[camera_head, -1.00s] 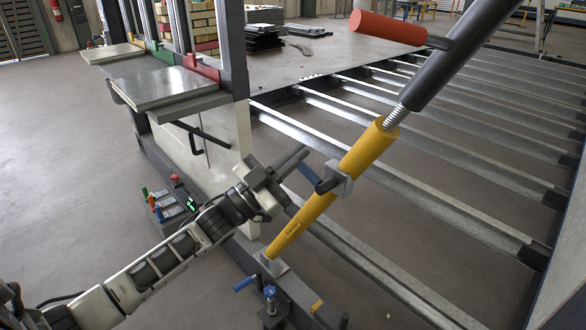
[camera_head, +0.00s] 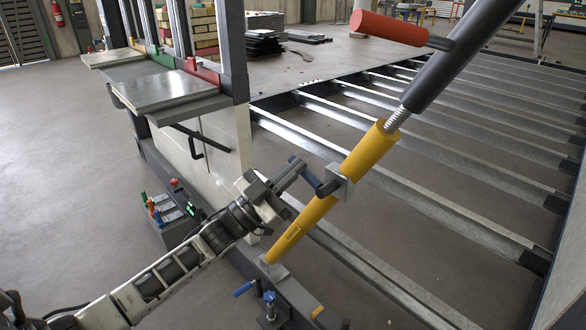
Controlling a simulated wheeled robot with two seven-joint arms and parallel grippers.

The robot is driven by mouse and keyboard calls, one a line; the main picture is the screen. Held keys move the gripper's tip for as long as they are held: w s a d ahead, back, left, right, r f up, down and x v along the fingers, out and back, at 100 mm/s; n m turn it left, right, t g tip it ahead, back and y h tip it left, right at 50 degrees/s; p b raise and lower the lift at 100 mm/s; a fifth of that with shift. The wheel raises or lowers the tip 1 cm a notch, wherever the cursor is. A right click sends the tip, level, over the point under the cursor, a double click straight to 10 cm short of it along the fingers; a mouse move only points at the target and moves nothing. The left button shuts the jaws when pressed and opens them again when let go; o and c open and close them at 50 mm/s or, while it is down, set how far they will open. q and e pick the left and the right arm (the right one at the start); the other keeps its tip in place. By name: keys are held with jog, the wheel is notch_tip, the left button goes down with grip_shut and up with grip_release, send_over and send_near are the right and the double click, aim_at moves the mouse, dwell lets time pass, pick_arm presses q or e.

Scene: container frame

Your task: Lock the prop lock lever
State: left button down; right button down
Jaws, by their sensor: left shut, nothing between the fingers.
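The slanted prop has a yellow tube (camera_head: 368,150) below and a dark tube (camera_head: 447,65) above, joined by a bare thread. A grey collar (camera_head: 341,183) sits partway up the yellow tube. The lock lever (camera_head: 308,175), with a blue handle and a dark hub, sticks out from the collar up and to the left. My left gripper (camera_head: 296,168) is shut with nothing between its fingers. Its fingertips overlap the blue handle in the picture; I cannot tell whether they touch it. My right gripper is not in view.
The yellow tube's foot stands on a dark rail (camera_head: 240,262) with another blue handle (camera_head: 243,289) near it. A control box (camera_head: 172,215) stands left of my arm. Steel crossbars (camera_head: 400,190) fill the right side. A red cylinder (camera_head: 388,28) is at the top.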

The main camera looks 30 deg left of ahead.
pick_arm(q)
jog(key=shift+f+n, duration=0.15)
jog(key=shift+n, duration=0.25)
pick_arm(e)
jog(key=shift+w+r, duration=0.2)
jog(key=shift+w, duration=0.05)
